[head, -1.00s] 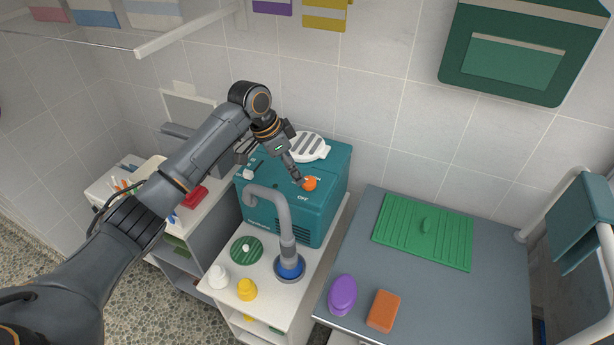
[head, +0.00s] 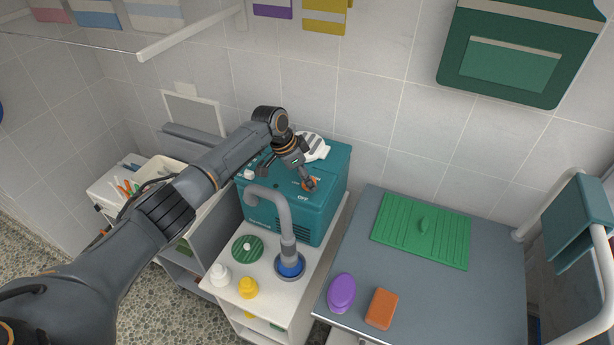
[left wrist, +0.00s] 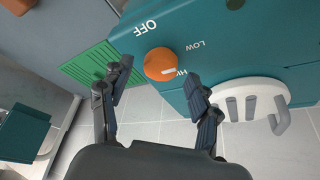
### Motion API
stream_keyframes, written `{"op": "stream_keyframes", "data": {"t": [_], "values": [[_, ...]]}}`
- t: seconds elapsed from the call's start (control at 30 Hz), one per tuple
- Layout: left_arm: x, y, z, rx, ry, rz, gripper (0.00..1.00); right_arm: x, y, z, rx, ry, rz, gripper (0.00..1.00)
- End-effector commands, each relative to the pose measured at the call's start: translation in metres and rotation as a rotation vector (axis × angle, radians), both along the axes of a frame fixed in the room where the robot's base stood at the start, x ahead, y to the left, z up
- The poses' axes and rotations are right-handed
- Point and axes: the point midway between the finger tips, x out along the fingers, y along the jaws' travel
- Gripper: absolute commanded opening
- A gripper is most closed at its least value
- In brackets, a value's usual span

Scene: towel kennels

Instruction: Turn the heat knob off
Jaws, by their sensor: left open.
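The orange heat knob (left wrist: 158,62) sits on the teal dryer box (head: 337,185), beside the printed words OFF, LOW and HI. Its pale mark points toward HI in the left wrist view. In the head view the knob (head: 313,183) is partly hidden by my left gripper (head: 309,181). In the left wrist view my left gripper (left wrist: 160,90) is open, its two fingers spread to either side of the knob's lower part in the picture. I cannot tell whether either finger touches the knob. My right gripper is out of view.
A white slatted vent (head: 316,148) sits behind the knob. A grey curved hose (head: 287,225) stands in front of the box on a white cart (head: 262,309). A grey table (head: 480,290) with a green ribbed mat (head: 440,243) is to the right.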

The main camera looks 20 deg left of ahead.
Motion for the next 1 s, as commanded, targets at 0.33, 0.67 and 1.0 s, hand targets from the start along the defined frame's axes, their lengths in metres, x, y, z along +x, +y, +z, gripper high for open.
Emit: {"op": "stream_keyframes", "data": {"t": [0.33, 0.67, 1.0], "values": [[0.0029, -0.0035, -0.0108, 0.001, -0.001, 0.001, 0.62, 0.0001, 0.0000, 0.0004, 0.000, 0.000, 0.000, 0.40], [0.0027, -0.0034, -0.0105, 0.001, -0.001, 0.000, 0.17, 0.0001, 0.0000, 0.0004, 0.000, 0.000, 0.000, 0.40], [0.0020, -0.0037, -0.0093, 0.001, 0.001, 0.026, 0.07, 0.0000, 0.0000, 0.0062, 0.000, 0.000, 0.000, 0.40]]}}
